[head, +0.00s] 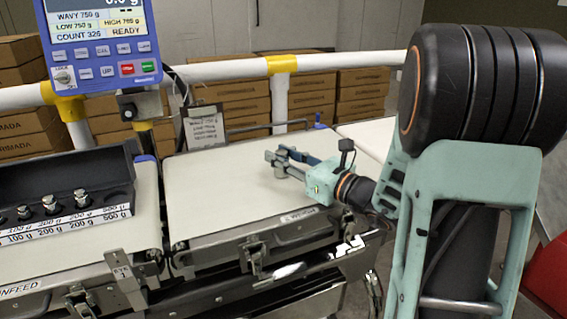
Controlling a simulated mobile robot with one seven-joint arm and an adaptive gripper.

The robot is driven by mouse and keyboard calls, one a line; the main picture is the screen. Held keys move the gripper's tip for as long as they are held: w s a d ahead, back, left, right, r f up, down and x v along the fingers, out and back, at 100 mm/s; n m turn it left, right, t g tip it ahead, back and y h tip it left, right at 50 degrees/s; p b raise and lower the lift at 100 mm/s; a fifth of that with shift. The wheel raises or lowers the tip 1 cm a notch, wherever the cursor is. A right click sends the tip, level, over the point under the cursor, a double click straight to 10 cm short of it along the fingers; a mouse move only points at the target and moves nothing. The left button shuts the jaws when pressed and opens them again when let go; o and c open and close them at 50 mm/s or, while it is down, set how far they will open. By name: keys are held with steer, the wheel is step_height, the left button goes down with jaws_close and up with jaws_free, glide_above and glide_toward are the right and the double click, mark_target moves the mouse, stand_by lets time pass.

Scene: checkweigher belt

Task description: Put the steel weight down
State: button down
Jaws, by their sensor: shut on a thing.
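My gripper (279,161) reaches in from the right over the weigh belt (215,190), its fingers pointing left. Whether the weight touches the belt cannot be told from this view. The belt's pale surface is otherwise bare. On the left, a black weight rack (75,172) holds several small steel weights, such as one over a 200 g label (80,198). No weight shows over its 500 g label.
A blue indicator (103,53) on a post stands at the upper left, its display reading READY. A tag (205,126) hangs behind the belt. A white rail (225,70) runs behind, with stacked cartons (232,100) beyond. A gap separates the infeed belt (100,255) from the weigh belt.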

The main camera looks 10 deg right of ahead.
steer(key=shift+f, duration=0.1)
steer(key=shift+f, duration=0.15)
steer(key=c, duration=1.6)
jaws_free()
steer(key=shift+r, duration=0.2)
steer(key=shift+s+d, duration=0.2)
steer(key=shift+s, duration=0.05)
steer(key=p+v, duration=0.2)
steer(key=v, duration=0.9)
steer(key=shift+s, duration=0.2)
